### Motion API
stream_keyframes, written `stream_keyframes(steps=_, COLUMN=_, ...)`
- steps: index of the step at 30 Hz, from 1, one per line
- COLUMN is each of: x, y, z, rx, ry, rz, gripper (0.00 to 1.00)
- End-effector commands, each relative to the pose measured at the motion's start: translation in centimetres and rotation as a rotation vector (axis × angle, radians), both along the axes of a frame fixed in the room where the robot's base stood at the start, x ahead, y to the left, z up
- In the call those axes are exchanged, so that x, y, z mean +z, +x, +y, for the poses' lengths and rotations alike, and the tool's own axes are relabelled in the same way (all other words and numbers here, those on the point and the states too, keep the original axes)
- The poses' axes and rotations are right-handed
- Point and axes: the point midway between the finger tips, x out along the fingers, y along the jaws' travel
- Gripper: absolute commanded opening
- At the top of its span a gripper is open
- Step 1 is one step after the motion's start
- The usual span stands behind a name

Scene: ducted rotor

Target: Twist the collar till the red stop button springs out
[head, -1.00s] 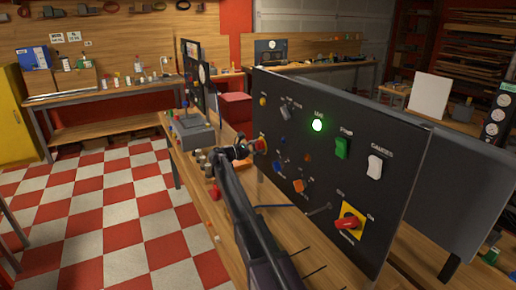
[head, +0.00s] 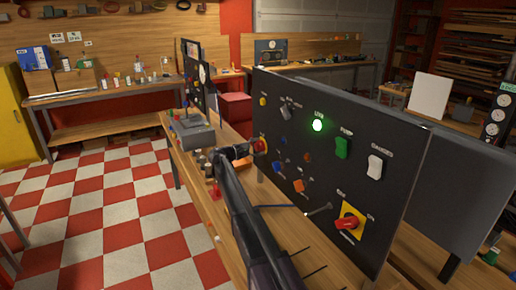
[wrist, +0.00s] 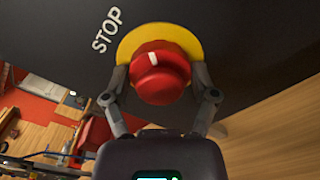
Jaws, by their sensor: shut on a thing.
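The red stop button (wrist: 160,72) sits on a round yellow plate (wrist: 126,46) beside the printed word STOP in the wrist view. A short white mark shows on the button's upper part. My gripper (wrist: 165,84) has one finger on each side of the red button and is shut on it. In the head view the stop button (head: 261,144) shows small at the left edge of the black panel (head: 330,160), with my gripper (head: 252,148) against it. My arm comes up from below. I cannot tell the collar apart from the button's red body.
The panel also carries a lit green lamp (head: 317,125), a green switch (head: 342,148), a white switch (head: 375,167) and a red rotary handle on a yellow plate (head: 349,223). A grey box (head: 195,138) stands on the bench at left. Checkered floor lies open at left.

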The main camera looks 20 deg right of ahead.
Motion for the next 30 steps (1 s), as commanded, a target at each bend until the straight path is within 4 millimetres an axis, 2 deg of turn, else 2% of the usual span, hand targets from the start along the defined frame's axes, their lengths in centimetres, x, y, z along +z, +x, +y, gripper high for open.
stream_keyframes(steps=10, x=0.03, y=-0.01, z=-0.16, rx=-0.002, ry=0.0, rz=-0.003, gripper=0.28)
stream_keyframes(steps=11, x=0.03, y=-0.01, z=-0.16, rx=-0.002, ry=0.0, rz=-0.003, gripper=0.81)
stream_keyframes(steps=12, x=0.03, y=-0.01, z=-0.16, rx=-0.002, ry=0.0, rz=-0.003, gripper=0.93)
stream_keyframes(steps=13, x=0.03, y=-0.02, z=-0.15, rx=-0.002, ry=0.0, rz=-0.003, gripper=1.0)
stream_keyframes(steps=30, x=0.0, y=-0.07, z=0.35, rx=0.0, ry=0.0, rz=-0.002, gripper=1.0)
